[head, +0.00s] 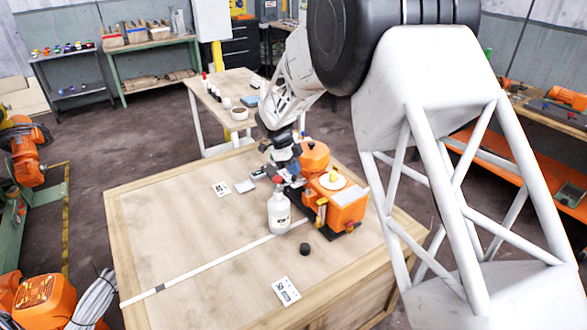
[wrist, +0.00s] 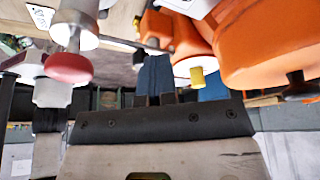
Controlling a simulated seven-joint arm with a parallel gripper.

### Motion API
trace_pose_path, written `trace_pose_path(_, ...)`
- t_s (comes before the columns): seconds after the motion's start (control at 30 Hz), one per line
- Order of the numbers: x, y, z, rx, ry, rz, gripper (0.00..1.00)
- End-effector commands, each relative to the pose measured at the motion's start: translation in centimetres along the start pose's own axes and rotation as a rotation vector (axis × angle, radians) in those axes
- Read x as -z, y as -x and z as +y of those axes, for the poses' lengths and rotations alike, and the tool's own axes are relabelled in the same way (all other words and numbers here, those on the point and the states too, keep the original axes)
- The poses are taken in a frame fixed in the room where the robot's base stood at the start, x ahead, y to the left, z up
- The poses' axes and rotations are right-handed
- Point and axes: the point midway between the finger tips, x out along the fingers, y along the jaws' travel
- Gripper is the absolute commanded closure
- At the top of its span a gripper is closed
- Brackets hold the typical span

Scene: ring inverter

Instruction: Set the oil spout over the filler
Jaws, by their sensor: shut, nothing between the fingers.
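A white bottle (head: 278,213) with a red-topped spout (head: 278,179) stands upright on the wooden table, left of the orange machine (head: 347,208). In the wrist view, which looks upside down, the red top (wrist: 68,68) hangs at upper left. A yellow piece (head: 333,173) rises from a white disc on the machine; it also shows in the wrist view (wrist: 197,77). I cannot tell whether it is the filler. My gripper (head: 284,168) is behind the bottle, near the machine's far left side, apart from the spout. It is shut and empty; its fingers (wrist: 155,98) are partly hidden.
A black cap (head: 305,249) lies in front of the machine. A small grey block (head: 244,186) and printed cards (head: 221,188) lie flat on the table. A white strip (head: 200,268) crosses it. The table's left part is clear. My arm covers the right.

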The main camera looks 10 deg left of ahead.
Motion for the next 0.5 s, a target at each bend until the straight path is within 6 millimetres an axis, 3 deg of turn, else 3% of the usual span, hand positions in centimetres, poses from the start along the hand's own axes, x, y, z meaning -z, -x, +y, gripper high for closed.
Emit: trace_pose_path(0.5,-0.7,0.3,1.8,-0.002,0.004,-0.003,1.0)
